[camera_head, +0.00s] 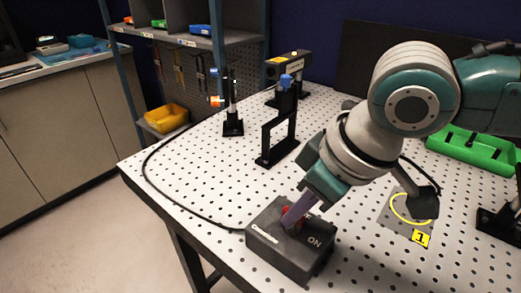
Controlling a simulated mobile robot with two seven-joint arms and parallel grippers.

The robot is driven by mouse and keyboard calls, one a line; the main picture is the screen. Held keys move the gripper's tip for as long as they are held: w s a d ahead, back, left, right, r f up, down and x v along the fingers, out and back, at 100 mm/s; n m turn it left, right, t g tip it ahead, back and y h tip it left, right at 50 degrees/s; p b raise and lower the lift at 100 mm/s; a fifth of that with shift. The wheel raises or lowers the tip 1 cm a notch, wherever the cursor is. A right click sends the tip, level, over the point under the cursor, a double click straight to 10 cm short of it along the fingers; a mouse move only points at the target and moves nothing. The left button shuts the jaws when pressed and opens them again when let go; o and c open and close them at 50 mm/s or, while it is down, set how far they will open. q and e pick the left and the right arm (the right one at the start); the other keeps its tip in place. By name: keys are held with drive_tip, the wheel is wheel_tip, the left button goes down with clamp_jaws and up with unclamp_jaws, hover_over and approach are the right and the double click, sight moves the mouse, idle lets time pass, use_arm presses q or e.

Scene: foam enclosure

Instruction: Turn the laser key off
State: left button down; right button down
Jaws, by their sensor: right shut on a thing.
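The laser key box (283,257) is a dark box near the front edge of the perforated table, with "ON" printed on its top. A red part (291,213), seemingly the key, shows on the box top. My right gripper (292,222) reaches down from the right and is shut on the red key; its fingers hide most of the key and its exact angle. The left gripper is not in view.
A black cable (150,193) runs from the box along the table's left edge. Black optic mounts (232,122) and a frame-shaped stand (266,147) stand behind. A green tray (464,148) and a yellow-marked plate (407,222) lie right. The table's middle left is clear.

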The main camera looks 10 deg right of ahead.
drive_tip(key=shift+n, duration=0.6)
drive_tip(key=shift+w+n+g+y, duration=0.1)
drive_tip(key=shift+n+g+y, duration=0.35)
drive_tip(key=shift+n, duration=0.65)
drive_tip(key=n+b, duration=0.1)
drive_tip(key=n, duration=0.1)
drive_tip(key=n+g+b, duration=0.1)
drive_tip(key=shift+w+f+n+y, duration=0.15)
drive_tip(key=shift+n+y, duration=0.2)
drive_tip(key=shift+n, duration=0.05)
drive_tip(key=n+g+b, duration=0.1)
drive_tip(key=n+b, duration=0.1)
drive_tip(key=n, duration=0.1)
drive_tip(key=n+g+b, duration=0.1)
drive_tip(key=n+b, duration=0.2)
drive_tip(key=shift+w+g+b, duration=0.15)
drive_tip(key=shift+g+b, duration=0.15)
drive_tip(key=shift+g, duration=0.05)
drive_tip(key=shift+n+g+h+b, duration=0.4)
drive_tip(key=shift+n+g+b, duration=0.4)
drive_tip(key=shift+n+b, duration=1.3)
drive_tip(key=shift+r+n, duration=0.2)
drive_tip(key=shift+n, duration=0.2)
drive_tip(key=shift+p, duration=0.3)
drive_tip(key=c, duration=0.9)
unclamp_jaws()
drive_tip(key=shift+c, duration=0.2)
